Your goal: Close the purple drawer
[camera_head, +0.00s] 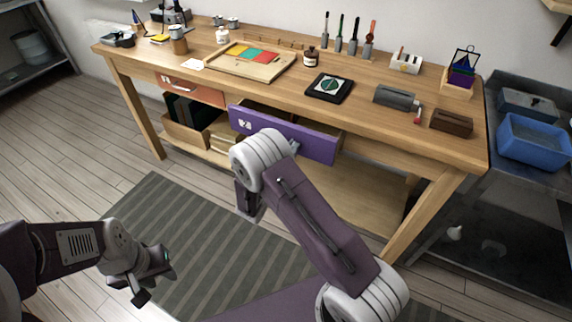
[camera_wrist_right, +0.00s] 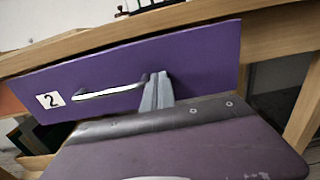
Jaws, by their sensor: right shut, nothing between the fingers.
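The purple drawer (camera_head: 312,143) sticks out from under the wooden workbench, pulled open, with a dark gap behind its front. Its front, a "2" label and a metal bar handle (camera_wrist_right: 110,92) show in the right wrist view. My right gripper (camera_wrist_right: 162,77) is shut and empty, its fingertips at the drawer front just right of the handle. I cannot tell whether they touch it. In the head view my right arm hides part of the drawer front. My left gripper (camera_head: 150,278) hangs low at the left, away from the drawer; its finger opening is unclear.
The workbench (camera_head: 205,85) carries a tray with coloured pieces, a black square, a grey box and several tools. An orange drawer (camera_head: 192,90) lies left of the purple one. A blue bin (camera_head: 533,140) stands at the right. A striped mat (camera_head: 165,215) covers the floor in front.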

